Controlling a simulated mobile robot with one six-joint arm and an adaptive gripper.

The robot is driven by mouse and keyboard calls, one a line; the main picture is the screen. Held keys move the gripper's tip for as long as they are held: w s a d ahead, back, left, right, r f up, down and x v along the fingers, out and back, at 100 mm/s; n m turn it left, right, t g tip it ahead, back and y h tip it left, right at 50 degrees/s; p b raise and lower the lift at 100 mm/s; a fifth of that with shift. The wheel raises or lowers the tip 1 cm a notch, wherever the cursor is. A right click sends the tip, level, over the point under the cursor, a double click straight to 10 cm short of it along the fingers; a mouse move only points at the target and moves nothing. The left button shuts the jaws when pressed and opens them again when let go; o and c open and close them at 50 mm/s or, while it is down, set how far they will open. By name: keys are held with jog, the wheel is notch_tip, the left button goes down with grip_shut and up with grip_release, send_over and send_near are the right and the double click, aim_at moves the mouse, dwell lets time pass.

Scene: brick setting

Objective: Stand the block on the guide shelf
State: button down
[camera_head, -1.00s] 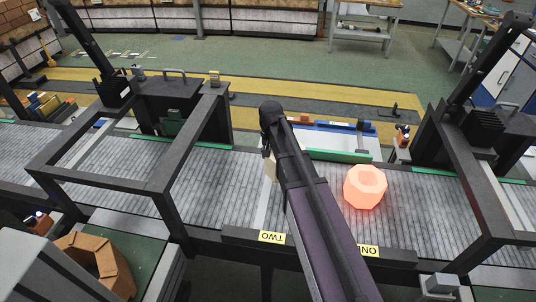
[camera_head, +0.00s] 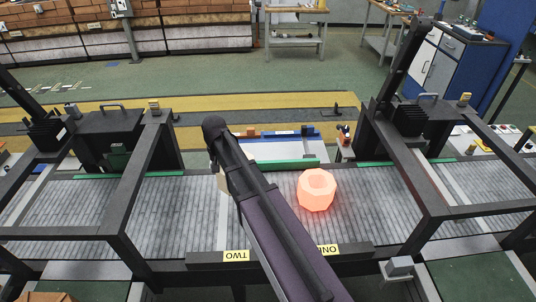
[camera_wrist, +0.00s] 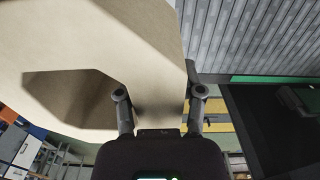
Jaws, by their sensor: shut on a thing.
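In the wrist view my gripper (camera_wrist: 160,100) is shut on the wall of a large beige block (camera_wrist: 150,35). The block has an angular opening through it and fills the upper left. In the head view only a pale sliver of it (camera_head: 223,184) shows beside my arm; the arm hides the rest and my fingers.
Dark frames (camera_head: 140,190) and (camera_head: 405,170) cross the conveyor on both sides. A green strip (camera_head: 290,163) runs along the far edge. The rollers around the orange ring are clear.

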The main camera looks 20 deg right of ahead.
jog(key=shift+r+p, duration=1.15)
jog(key=shift+r, duration=0.4)
jog(key=shift+d, duration=0.15)
